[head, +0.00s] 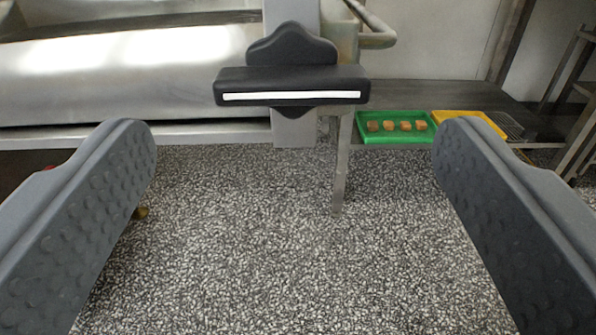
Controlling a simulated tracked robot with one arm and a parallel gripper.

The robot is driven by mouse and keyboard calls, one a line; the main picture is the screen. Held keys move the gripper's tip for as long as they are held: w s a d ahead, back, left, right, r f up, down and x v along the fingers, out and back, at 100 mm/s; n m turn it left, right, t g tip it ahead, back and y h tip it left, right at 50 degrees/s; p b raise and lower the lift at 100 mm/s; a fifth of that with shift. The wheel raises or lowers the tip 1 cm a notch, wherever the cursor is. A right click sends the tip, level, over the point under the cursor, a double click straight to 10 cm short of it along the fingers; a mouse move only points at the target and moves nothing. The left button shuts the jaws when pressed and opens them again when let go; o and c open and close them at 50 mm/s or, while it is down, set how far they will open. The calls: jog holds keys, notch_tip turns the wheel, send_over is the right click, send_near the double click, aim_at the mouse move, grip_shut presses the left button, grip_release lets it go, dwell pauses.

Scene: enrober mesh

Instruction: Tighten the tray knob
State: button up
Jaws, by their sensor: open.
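The tray knob (291,76) is black, with a lobed body and a wide bar across its front that carries a white line. The bar and its line look about level. The knob sits on a grey metal upright at the top centre of the head view. My gripper (292,135) is open, with one dark studded finger at the left and one at the right. The knob shows between and beyond the fingertips, and neither finger touches it. Nothing is between the fingers.
A shiny metal machine body (130,60) fills the upper left. A green tray (395,138) with several small brown pieces and a yellow tray (470,122) lie on a dark shelf at right. A bent metal handle (376,38) is right of the knob. Speckled floor (270,240) lies below.

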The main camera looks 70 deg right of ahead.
jog(key=p+v, duration=0.1)
jog(key=v, duration=0.6)
dwell(0.3)
